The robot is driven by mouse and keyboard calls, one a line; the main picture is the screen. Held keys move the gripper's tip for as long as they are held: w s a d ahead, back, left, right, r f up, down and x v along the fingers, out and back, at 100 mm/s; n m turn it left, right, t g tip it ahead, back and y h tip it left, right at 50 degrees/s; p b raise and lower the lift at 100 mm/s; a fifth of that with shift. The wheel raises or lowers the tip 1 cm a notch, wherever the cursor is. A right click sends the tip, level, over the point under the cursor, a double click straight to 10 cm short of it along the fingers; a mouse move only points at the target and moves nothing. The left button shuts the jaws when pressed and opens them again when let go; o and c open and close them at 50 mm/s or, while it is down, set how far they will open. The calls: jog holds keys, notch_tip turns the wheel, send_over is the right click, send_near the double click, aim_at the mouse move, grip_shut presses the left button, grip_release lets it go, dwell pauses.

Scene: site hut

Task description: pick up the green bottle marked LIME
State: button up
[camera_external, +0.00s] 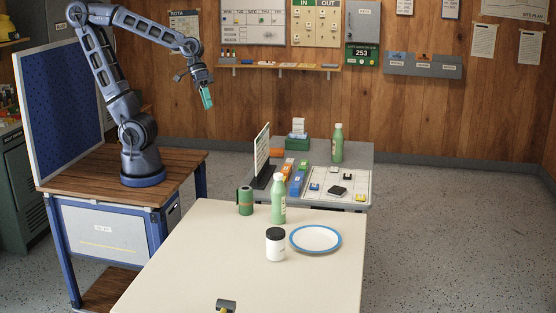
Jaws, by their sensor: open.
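Two light green bottles with pale caps are in view, and their label text is too small to read. One green bottle (279,203) stands upright on the cream table (190,268), between a dark green can and a white jar. The other green bottle (337,146) stands upright at the back of the grey table (357,155). My gripper (207,98) hangs in the air at upper left, pointing down, with teal at its fingers. It is open, well above and to the left of both bottles.
A dark green roll or can (245,201), a white jar with a black lid (275,246) and a blue-rimmed plate (315,239) surround the nearer bottle. An upright board (262,150) and small coloured items occupy the grey table. The cream table's left side is clear.

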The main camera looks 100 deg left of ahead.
jog(key=w+d+f+n+h, duration=0.2)
jog(key=w+f+n, duration=0.2)
jog(key=w+n, duration=0.3)
jog(key=n, duration=1.4)
send_near(277, 174)
jog(key=f, duration=0.2)
jog(key=shift+t, duration=0.3)
jog(key=shift+d+x, duration=0.15)
jog(key=shift+x, duration=1.35)
jog(key=shift+d+x, duration=0.15)
jog(key=shift+x, duration=1.35)
jog(key=shift+w+x, duration=0.25)
jog(key=shift+x, duration=2.2)
jog(key=shift+r, duration=0.15)
grip_shut()
